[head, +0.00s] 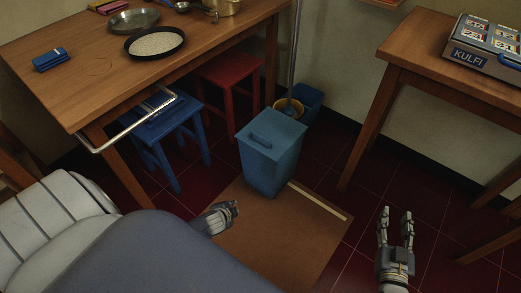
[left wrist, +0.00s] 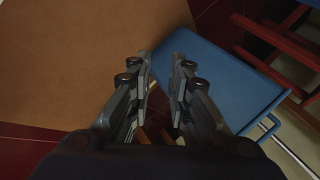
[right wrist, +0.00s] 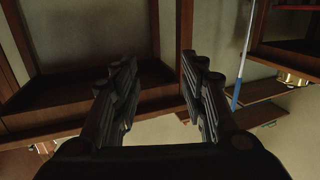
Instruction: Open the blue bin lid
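The blue bin (head: 270,165) stands upright at the back edge of a brown mat.
A blue stool (head: 165,120) and a red stool (head: 230,75) stand left of the bin, by the wooden table (head: 70,80) with a metal rail (head: 125,133). A smaller blue bucket (head: 308,100) is behind. A second table (head: 420,60) stands right. The mat (head: 285,235) is clear in front.

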